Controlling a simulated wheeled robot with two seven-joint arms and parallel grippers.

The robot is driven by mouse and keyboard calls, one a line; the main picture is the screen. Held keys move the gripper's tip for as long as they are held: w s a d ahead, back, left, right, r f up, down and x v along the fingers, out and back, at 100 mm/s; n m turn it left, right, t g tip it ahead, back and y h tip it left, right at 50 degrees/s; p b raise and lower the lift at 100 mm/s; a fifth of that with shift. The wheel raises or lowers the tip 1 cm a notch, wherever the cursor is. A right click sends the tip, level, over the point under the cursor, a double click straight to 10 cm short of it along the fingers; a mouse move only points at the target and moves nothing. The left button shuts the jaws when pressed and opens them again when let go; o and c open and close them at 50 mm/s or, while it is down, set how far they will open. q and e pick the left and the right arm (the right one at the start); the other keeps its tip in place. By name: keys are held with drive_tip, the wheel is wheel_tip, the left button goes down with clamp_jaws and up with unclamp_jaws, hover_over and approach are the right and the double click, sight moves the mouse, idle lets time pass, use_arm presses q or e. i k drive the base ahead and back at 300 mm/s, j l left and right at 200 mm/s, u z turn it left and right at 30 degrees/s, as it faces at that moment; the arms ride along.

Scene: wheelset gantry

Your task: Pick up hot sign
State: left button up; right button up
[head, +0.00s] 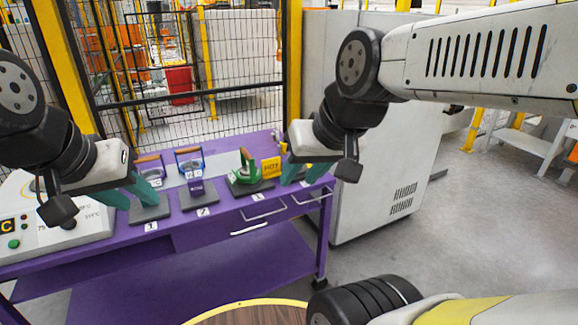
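The yellow hot sign (271,167) stands upright on the purple table (225,238), towards its right end, behind and right of a green-handled item. My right gripper (299,178) is just right of the sign, teal fingers pointing down and spread apart. Its left finger appears very near the sign's right edge; whether they touch I cannot tell. No sign is seen between the fingers. My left gripper (137,198) hangs over the table's left part, teal fingers apart, near a dark stand. Nothing is seen held in it.
A green item (243,175) on a dark base and a small purple item (196,188) on a stand marked 2 are on the table. A control box (50,225) with knobs is at left. A wire fence stands behind, a pale cabinet (385,185) to the right.

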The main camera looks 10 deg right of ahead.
sight(270, 167)
drive_tip(key=z, duration=0.4)
drive_tip(key=i+l, duration=0.1)
drive_tip(key=i, duration=0.35)
drive_tip(key=i+l+u, duration=0.15)
drive_tip(key=i, duration=0.25)
drive_tip(key=i+l, duration=0.1)
drive_tip(key=i, duration=0.35)
